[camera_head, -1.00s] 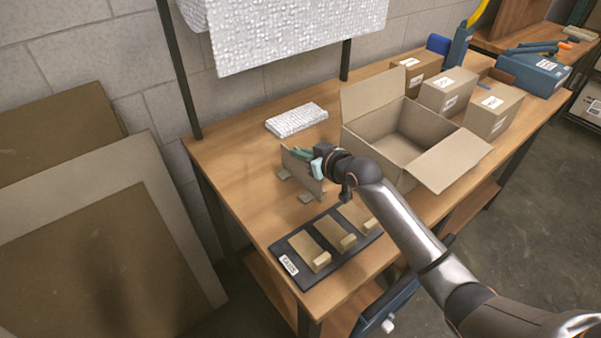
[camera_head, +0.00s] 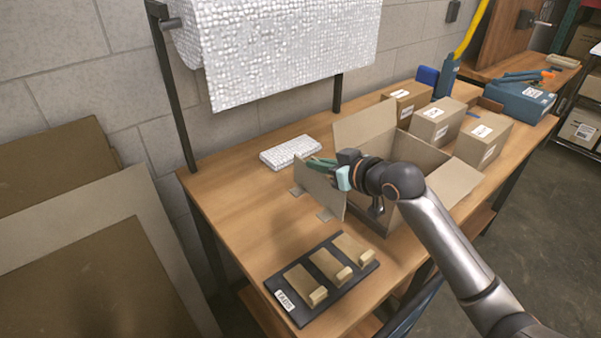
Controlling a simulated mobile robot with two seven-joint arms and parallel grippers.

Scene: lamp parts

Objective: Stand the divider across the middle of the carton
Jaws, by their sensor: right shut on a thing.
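The divider (camera_head: 318,188) is a thin grey-brown cardboard panel. My right gripper (camera_head: 330,166) is shut on its upper edge and holds it upright, just left of the carton. My left gripper is out of view.
A black tray (camera_head: 291,311) with several tan blocks lies at the table's front. A white bubble-wrap pad (camera_head: 290,152) lies behind the divider. Closed boxes (camera_head: 437,121) stand behind and right of the carton. A bubble-wrap roll (camera_head: 290,50) hangs above.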

